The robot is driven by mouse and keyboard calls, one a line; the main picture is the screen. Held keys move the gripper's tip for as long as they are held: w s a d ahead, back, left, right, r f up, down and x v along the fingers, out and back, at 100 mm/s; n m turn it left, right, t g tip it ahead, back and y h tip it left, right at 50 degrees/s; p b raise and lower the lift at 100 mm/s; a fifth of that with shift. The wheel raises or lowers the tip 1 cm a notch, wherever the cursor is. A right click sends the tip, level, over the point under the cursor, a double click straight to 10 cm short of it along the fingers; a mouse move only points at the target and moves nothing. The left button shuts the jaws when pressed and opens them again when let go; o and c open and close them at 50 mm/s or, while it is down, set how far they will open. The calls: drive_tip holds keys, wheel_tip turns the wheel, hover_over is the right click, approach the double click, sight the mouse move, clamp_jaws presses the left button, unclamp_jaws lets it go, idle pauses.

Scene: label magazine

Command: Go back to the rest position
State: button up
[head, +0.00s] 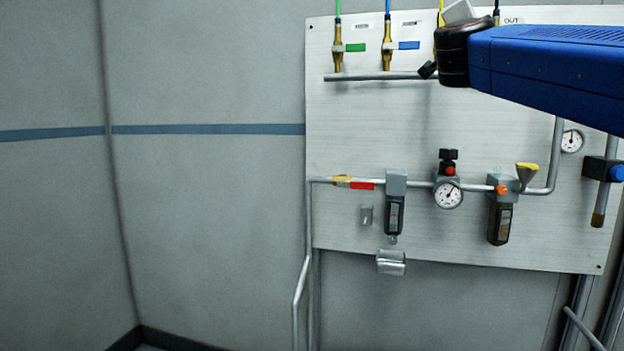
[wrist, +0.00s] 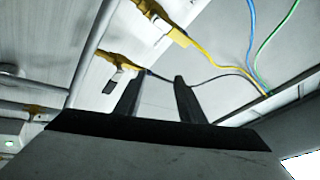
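My gripper (wrist: 160,76) shows in the wrist view with its two dark fingers apart and a visible gap between them. Nothing is held in the gap. Beyond the fingertips are brass fittings (wrist: 165,20) and a thin dark hose that passes behind the fingers; I cannot tell how far off they are. In the head view my blue arm reaches in from the right across the top of the pale panel (head: 360,120). I cannot make out the gripper fingers there.
The panel carries brass valves with a green tag (head: 356,47) and a blue tag (head: 409,45), a round gauge (head: 448,194), dark filter units (head: 394,212) and a yellow-topped funnel (head: 527,174). A small metal tray (head: 391,262) sits below. Bare wall lies left.

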drive_tip(key=s+a+f+n+g+y, duration=0.2)
drive_tip(key=s+a+f+n+y, duration=0.25)
drive_tip(key=f, duration=0.75)
drive_tip(key=s+a+f+n+g+y, duration=0.1)
drive_tip(key=a+f+n+y, duration=0.45)
drive_tip(key=f, duration=0.55)
drive_tip(key=s+a+f+n+g+y, duration=0.25)
drive_tip(key=f+n+y, duration=0.35)
drive_tip(key=f, duration=0.6)
drive_tip(key=s+d+f+n+g+h, duration=0.1)
drive_tip(key=s+d+f+g, duration=0.1)
drive_tip(key=s+f, duration=0.6)
drive_tip(key=s+d+f+n+g+h, duration=0.1)
drive_tip(key=s+f+g, duration=0.3)
drive_tip(key=f, duration=1)
drive_tip(key=s+d+f+n+g+h, duration=0.1)
drive_tip(key=s+d+f+g+h, duration=0.1)
drive_tip(key=s+f, duration=0.9)
drive_tip(key=shift+s+d+f+g, duration=0.2)
drive_tip(key=shift+s+d+g, duration=0.15)
drive_tip(key=shift+d+g, duration=0.4)
